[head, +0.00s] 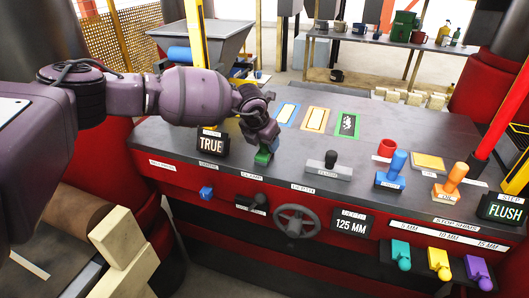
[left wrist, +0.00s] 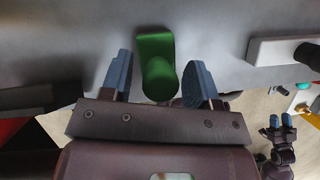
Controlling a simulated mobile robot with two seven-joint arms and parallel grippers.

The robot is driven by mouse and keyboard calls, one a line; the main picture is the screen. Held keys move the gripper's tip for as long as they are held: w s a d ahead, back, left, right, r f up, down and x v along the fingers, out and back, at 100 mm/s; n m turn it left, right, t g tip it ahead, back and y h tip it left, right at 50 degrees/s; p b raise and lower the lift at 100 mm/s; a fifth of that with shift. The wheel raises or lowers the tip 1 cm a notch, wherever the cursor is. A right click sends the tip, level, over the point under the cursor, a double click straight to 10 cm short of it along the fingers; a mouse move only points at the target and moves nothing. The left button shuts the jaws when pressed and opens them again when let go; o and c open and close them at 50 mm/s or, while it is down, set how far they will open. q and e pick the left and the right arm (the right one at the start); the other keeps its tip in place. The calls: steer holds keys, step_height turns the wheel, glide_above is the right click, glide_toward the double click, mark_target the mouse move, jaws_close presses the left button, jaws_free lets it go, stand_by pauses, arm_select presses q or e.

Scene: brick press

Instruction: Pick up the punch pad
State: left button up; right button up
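I cannot read a label that names the punch pad; the green block is the piece at my left gripper. My left gripper (head: 266,146) is over it, pointing down. In the left wrist view the green block (left wrist: 156,65) lies between the two blue fingers, with a gap on each side. The fingers are open. My right gripper (left wrist: 281,120) shows small at the lower right there, its blue fingertips apart.
Flat framed plates (head: 316,119) lie behind the gripper. A handwheel (head: 297,221) and coloured knobs are on the front. The table between is clear.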

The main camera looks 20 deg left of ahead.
arm_select(q)
jaws_close()
arm_select(e)
steer(key=shift+w+a+r, duration=0.1)
steer(key=shift+w+r, duration=0.1)
steer(key=shift+w, duration=0.15)
arm_select(q)
steer(key=shift+r, duration=0.1)
step_height(320, 180, up, 20)
steer(key=b, duration=0.2)
arm_select(e)
step_height(320, 180, down, 2)
steer(key=shift+f, duration=0.1)
